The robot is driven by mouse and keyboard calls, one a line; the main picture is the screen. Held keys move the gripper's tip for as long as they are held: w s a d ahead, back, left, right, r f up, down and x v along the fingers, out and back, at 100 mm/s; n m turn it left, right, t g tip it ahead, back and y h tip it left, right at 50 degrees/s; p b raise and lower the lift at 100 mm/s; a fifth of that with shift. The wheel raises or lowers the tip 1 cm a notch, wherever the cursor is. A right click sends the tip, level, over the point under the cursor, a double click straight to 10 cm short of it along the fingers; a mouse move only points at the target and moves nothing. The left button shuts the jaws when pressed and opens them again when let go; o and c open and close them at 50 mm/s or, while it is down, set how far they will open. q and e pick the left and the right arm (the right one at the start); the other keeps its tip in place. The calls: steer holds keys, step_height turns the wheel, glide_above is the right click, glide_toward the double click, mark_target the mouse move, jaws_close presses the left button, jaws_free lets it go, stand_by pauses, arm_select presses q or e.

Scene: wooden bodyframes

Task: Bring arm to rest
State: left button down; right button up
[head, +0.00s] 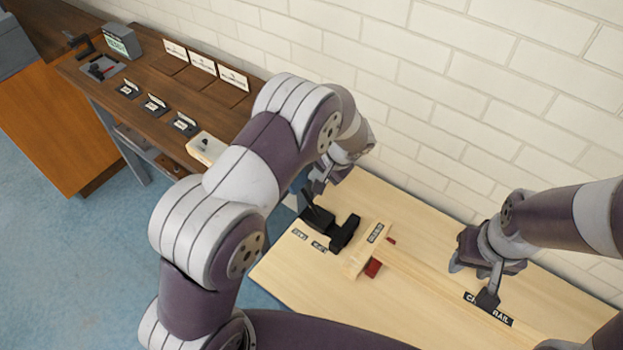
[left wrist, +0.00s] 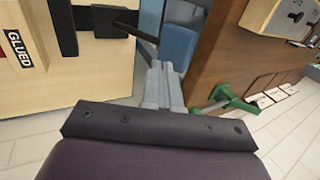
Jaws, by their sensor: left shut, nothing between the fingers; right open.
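My left arm comes in from the left of the head view and bends over the bench. Its gripper (head: 318,184) is partly hidden by my wrist, above the back left edge of the pale wooden bench (head: 440,225). The same gripper shows in the left wrist view (left wrist: 162,84) with its grey fingers shut and nothing between them. My right gripper (head: 472,282) is open and empty over the bench, its fingers apart near a black label (head: 488,309).
A black clamp-like tool (head: 330,229) stands on the bench near my left gripper. Beside it lies a pale wooden bar (head: 367,252) with a red piece (head: 373,267) by it. A dark brown table (head: 165,90) with cards and small trays stands left. A brick wall bounds the back.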

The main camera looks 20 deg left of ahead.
arm_select(q)
steer(key=d+v, duration=0.1)
steer(key=v, duration=0.7)
steer(key=s+f+m+g+h, duration=0.1)
steer(key=s+f+h, duration=0.15)
steer(key=s, duration=0.25)
steer(key=s+a+r+n+h+p, duration=0.1)
steer(key=s+a+r+n, duration=0.1)
steer(key=s+a+r, duration=0.2)
steer(key=s+a+r+n+h+p, duration=0.1)
steer(key=s+a+r, duration=0.3)
steer(key=s, duration=0.6)
steer(key=shift+r+n+t, duration=0.3)
steer(key=shift+r+n, duration=0.05)
steer(key=shift+n, duration=0.55)
arm_select(e)
steer(key=shift+w+a+r, duration=0.15)
steer(key=shift+w+r, duration=0.05)
steer(key=shift+r, duration=0.6)
